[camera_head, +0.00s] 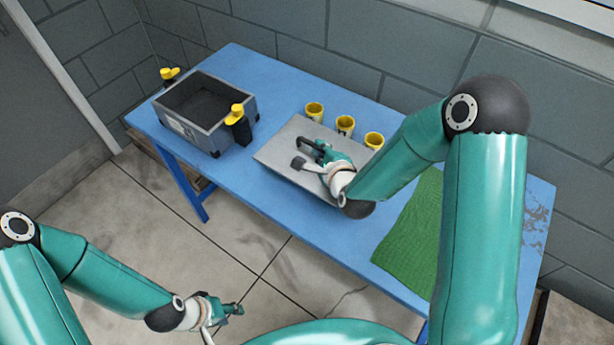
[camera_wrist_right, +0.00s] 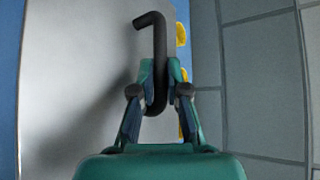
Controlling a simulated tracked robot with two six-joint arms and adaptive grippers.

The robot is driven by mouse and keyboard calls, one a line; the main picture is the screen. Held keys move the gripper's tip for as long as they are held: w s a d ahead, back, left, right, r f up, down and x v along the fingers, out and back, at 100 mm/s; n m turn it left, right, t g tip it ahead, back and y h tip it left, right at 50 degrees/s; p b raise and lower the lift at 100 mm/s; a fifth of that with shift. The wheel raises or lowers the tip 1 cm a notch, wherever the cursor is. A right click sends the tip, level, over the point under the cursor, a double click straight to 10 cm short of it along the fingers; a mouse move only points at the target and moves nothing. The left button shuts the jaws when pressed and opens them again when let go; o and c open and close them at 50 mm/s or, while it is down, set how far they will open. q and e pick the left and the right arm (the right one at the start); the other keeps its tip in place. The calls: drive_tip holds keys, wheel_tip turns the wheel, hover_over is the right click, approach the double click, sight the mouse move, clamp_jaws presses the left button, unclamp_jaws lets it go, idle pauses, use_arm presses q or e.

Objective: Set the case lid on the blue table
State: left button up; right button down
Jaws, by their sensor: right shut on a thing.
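The case lid (camera_head: 279,156) is a flat grey plate with a dark bent handle, over the middle of the blue table (camera_head: 265,83). I cannot tell whether it touches the table. My right gripper (camera_head: 318,150) is shut on the lid's handle, which shows as a black hook between the fingers (camera_wrist_right: 155,88) in the right wrist view. The plate (camera_wrist_right: 75,80) fills the left of that view. The open grey case (camera_head: 212,130) stands at the table's left end. My left gripper (camera_head: 232,309) is low over the floor, away from the table, and its finger gap is too small to read.
Three yellow cups (camera_head: 345,125) stand in a row behind the lid. Yellow-topped black clamps (camera_head: 238,120) sit at the case's ends. A green mat (camera_head: 410,240) lies to the right, partly behind my right arm. The block wall runs close behind the table.

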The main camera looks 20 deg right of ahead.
drive_tip(key=d+r+b, duration=0.1)
drive_tip(key=b, duration=0.1)
drive_tip(key=w+d+r+m+h+b, duration=0.1)
drive_tip(key=b, duration=0.2)
drive_tip(key=w+d+r+m+h+b, duration=0.1)
drive_tip(key=r+b, duration=0.1)
drive_tip(key=shift+w+b, duration=0.25)
drive_tip(key=shift+b, duration=0.15)
drive_tip(key=s+a+r+n+y+b, duration=0.25)
drive_tip(key=a+r+b, duration=0.25)
drive_tip(key=r+b, duration=0.4)
drive_tip(key=shift+m+h, duration=0.25)
drive_tip(key=shift+m, duration=0.1)
drive_tip(key=f+b, duration=0.2)
drive_tip(key=f, duration=0.2)
drive_tip(key=f+b, duration=0.3)
drive_tip(key=f, duration=0.2)
drive_tip(key=s+f+b, duration=0.1)
drive_tip(key=f+b, duration=0.2)
drive_tip(key=f, duration=0.1)
drive_tip(key=shift+a+f, duration=0.15)
drive_tip(key=shift+f, duration=0.25)
drive_tip(key=shift+f+b, duration=1.8)
drive_tip(key=shift+f, duration=0.8)
drive_tip(key=shift+r, duration=0.1)
drive_tip(key=c, duration=1.2)
unclamp_jaws()
